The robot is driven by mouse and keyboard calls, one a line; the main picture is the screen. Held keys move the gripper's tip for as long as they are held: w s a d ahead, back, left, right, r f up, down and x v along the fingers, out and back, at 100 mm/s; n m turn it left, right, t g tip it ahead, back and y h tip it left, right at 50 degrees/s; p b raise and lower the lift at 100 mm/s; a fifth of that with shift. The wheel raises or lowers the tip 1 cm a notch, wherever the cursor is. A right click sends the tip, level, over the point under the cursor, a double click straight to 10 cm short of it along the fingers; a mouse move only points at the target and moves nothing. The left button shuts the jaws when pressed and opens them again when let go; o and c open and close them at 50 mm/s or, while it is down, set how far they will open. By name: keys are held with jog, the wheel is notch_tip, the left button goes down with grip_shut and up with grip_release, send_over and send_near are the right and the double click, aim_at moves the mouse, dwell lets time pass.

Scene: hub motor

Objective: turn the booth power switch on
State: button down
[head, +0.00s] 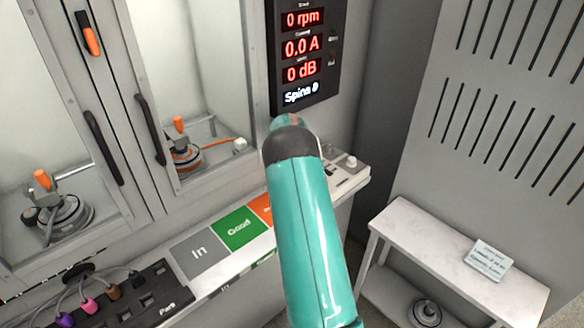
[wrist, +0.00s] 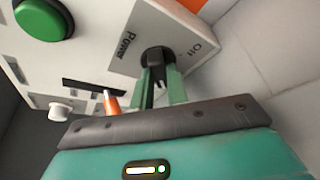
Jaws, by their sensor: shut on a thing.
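The booth power switch is a black knob (wrist: 157,56) on a light plate (wrist: 185,32) marked "Power", with a second, partly readable word near its edge. My gripper (wrist: 161,82) has its green fingers shut on this knob in the wrist view. Which way the knob points is hard to tell. In the head view my teal arm hides the gripper and the switch; part of the control panel (head: 347,172) shows to the right of the arm. The booth display (head: 303,45) is lit and reads 0 rpm, 0.0 A and 0 dB.
Near the switch are a green button (wrist: 43,17), an orange-tipped slider (wrist: 110,101) and a white knob (wrist: 58,111). Motors with orange parts (head: 183,152) stand behind the booth's glass doors. A shelf strip (head: 197,252) runs left of my arm; a white bench (head: 405,235) stands right.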

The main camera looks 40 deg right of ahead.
dwell(0.5)
jog(key=c, duration=1.4)
grip_release()
jog(key=v, duration=1.3)
jog(key=shift+s+a+r, duration=0.1)
jog(key=shift+a+r, duration=0.1)
jog(key=shift+r, duration=0.15)
